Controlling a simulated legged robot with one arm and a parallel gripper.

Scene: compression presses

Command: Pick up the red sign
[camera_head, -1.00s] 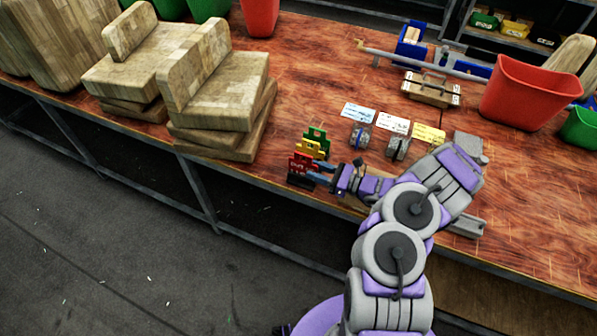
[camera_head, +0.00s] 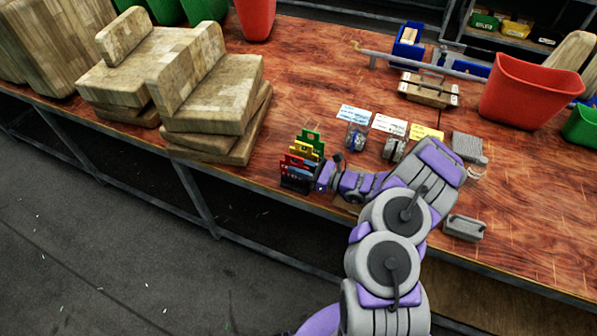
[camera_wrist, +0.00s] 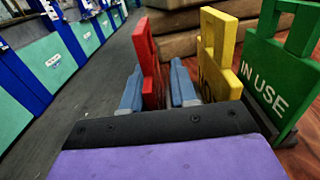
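The red sign (camera_head: 289,161) stands upright at the front edge of the wooden table, the nearest in a row of signs. In the wrist view the red sign (camera_wrist: 147,62) rises between my two blue-grey fingers. My gripper (camera_wrist: 157,88) is open around it, with a small gap visible on the right finger's side; contact on the left is unclear. In the head view my gripper (camera_head: 302,172) reaches in from the right at sign height. The yellow sign (camera_wrist: 217,50) stands just right of the right finger, and the green "IN USE" sign (camera_wrist: 275,75) beyond it.
A dark holder (camera_head: 294,184) is at the base of the signs. Stacked wooden blocks (camera_head: 215,100) stand to the left. Labelled cards (camera_head: 389,123) with small metal parts lie behind my arm. A red bin (camera_head: 530,92) stands at the right. The table's front edge is close.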

